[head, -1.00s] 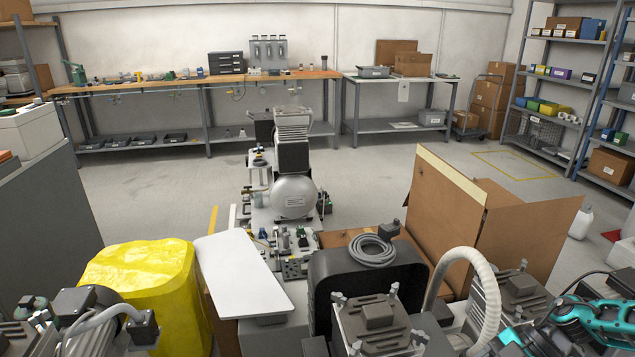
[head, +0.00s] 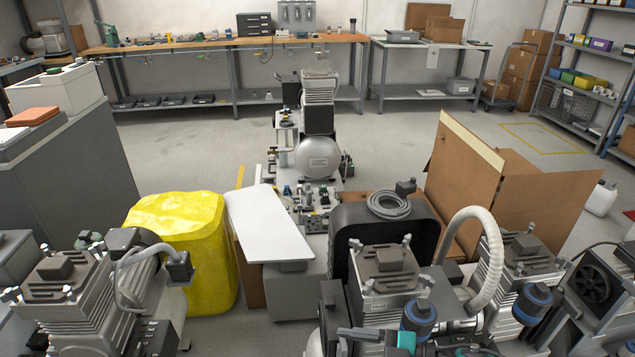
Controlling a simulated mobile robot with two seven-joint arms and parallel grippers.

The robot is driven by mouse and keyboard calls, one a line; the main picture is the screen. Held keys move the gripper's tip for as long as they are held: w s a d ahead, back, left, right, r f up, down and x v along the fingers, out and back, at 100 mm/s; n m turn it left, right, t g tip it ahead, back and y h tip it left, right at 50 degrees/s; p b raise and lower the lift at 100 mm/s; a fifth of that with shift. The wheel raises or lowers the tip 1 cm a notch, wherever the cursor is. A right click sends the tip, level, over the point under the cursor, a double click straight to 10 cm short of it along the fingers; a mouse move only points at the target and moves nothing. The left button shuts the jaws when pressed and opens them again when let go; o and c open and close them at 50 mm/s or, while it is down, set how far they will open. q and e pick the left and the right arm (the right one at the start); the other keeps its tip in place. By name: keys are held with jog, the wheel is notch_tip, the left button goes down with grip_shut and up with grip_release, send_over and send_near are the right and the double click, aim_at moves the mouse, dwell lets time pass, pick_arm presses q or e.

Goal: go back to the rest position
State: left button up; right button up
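I cannot make out either gripper in the head view. A small teal piece (head: 405,340) and dark parts show at the bottom edge, right of centre. I cannot tell whether they belong to my arm or to a machine there. No held object is visible.
Compressors stand close in front at left (head: 65,290), centre (head: 390,265) and right (head: 530,255). A yellow-covered item (head: 185,240), a white panel (head: 268,222) and an open cardboard box (head: 465,175) stand beyond. A grey cabinet (head: 60,200) is at left. Open floor lies before the workbench (head: 220,43).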

jog(key=a+r+m+t, duration=0.3)
jog(key=a+m+t, duration=0.1)
jog(key=t, duration=0.1)
jog(key=s+d+f+m+h+p, duration=0.1)
jog(key=s+d+f+m+h, duration=0.1)
jog(key=d+m+h, duration=0.2)
jog(key=s+d+f+m+t+h+p, duration=0.1)
jog(key=s+d+f+m+h, duration=0.1)
jog(key=d, duration=0.4)
jog(key=s+d+f+m+h+p, duration=0.1)
jog(key=s+d+f+m+h, duration=0.2)
jog(key=s+d+m+h, duration=0.1)
jog(key=d+m+h, duration=0.1)
jog(key=h, duration=0.1)
jog(key=shift+m+h, duration=0.4)
pick_arm(q)
jog(key=shift+s+a+r+y, duration=0.15)
jog(key=shift+s+a+r, duration=0.15)
jog(key=shift+r, duration=0.15)
jog(key=shift+s+a+r+y, duration=0.2)
jog(key=shift+a+r, duration=0.1)
jog(key=shift+r, duration=0.1)
pick_arm(e)
jog(key=shift+s+d+f, duration=0.1)
jog(key=shift+d, duration=0.15)
